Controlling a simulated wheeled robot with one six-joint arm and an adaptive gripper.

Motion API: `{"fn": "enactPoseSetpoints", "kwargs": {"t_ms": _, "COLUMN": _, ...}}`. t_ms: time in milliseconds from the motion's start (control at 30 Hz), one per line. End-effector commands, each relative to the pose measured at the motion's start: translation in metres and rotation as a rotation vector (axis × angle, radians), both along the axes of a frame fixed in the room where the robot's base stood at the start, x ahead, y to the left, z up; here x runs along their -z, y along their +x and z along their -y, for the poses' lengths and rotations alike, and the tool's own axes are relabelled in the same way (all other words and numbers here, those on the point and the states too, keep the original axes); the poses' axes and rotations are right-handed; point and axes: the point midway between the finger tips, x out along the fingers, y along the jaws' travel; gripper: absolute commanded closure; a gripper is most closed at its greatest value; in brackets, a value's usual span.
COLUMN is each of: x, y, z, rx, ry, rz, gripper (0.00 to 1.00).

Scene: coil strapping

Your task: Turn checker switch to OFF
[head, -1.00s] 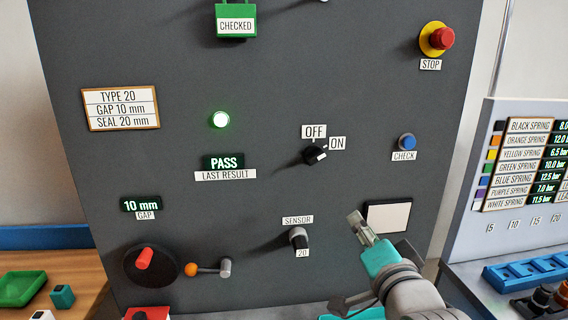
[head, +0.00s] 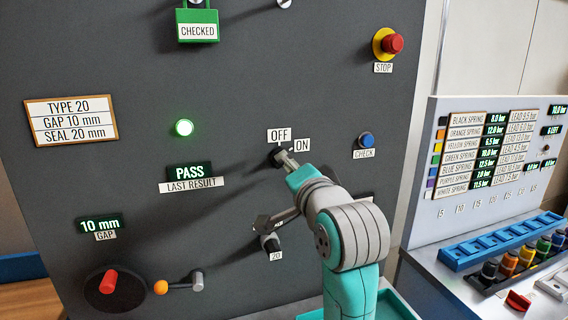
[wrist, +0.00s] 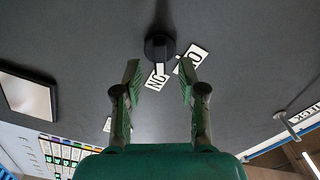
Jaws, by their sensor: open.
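The checker switch is a small black round knob (head: 277,156) on the dark grey panel, below the OFF label (head: 279,135) and left of the ON label (head: 302,144). In the wrist view the knob (wrist: 160,47) shows upside down, its raised bar running toward the ON label (wrist: 156,75). My gripper (head: 289,163) is at the panel by the knob and hides part of it in the head view. In the wrist view my gripper (wrist: 161,73) is open, its two fingers on either side of the ON label, the knob just beyond the tips. I cannot tell whether they touch it.
A blue CHECK button (head: 366,140) and red STOP button (head: 392,44) are to the right. A green lamp (head: 184,127) is lit, and the PASS display (head: 189,172) is at left.

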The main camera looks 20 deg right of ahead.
Motion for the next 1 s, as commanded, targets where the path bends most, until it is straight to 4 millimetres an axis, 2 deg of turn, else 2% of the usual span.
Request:
{"fn": "enactPoseSetpoints", "kwargs": {"t_ms": 100, "x": 0.0, "y": 0.017, "z": 0.0, "rx": 0.0, "ry": 0.0, "rz": -0.001, "gripper": 0.59}}
{"fn": "enactPoseSetpoints", "kwargs": {"t_ms": 233, "x": 0.0, "y": 0.029, "z": 0.0, "rx": 0.0, "ry": 0.0, "rz": 0.0, "gripper": 0.59}}
{"fn": "enactPoseSetpoints", "kwargs": {"t_ms": 633, "x": 0.0, "y": 0.035, "z": 0.0, "rx": 0.0, "ry": 0.0, "rz": 0.001, "gripper": 0.59}}
{"fn": "enactPoseSetpoints", "kwargs": {"t_ms": 800, "x": 0.0, "y": 0.035, "z": 0.0, "rx": 0.0, "ry": 0.0, "rz": 0.001, "gripper": 1.0}}
{"fn": "enactPoseSetpoints", "kwargs": {"t_ms": 1000, "x": 0.0, "y": 0.035, "z": 0.0, "rx": -0.001, "ry": -0.002, "rz": 0.001, "gripper": 1.0}}
